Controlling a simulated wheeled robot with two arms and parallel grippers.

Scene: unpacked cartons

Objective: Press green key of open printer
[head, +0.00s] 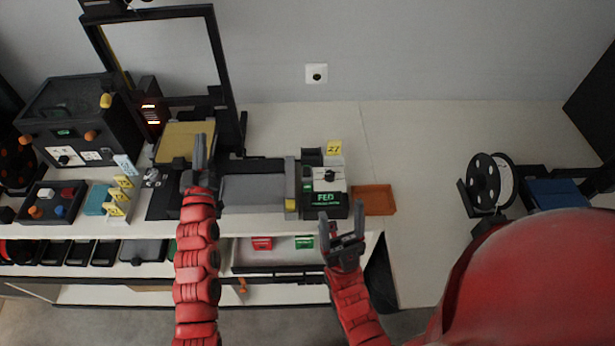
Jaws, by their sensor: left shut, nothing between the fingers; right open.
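The open printer (213,50) is a tall black frame with a tan bed (178,140) at the back left of the table. My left gripper (199,148) is shut and empty, pointing up in the picture, over the bed's right part. It hides part of the printer's front. I cannot make out a green key on the printer. My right gripper (342,228) is open and empty, by the table's front edge, below the black and white device (326,178). That device has a green "FED" label and small green patches.
A grey flat unit (252,190) lies mid-table. An orange tray (374,199) is right of the device. A filament spool (490,182) stands at the right, with clear table between.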

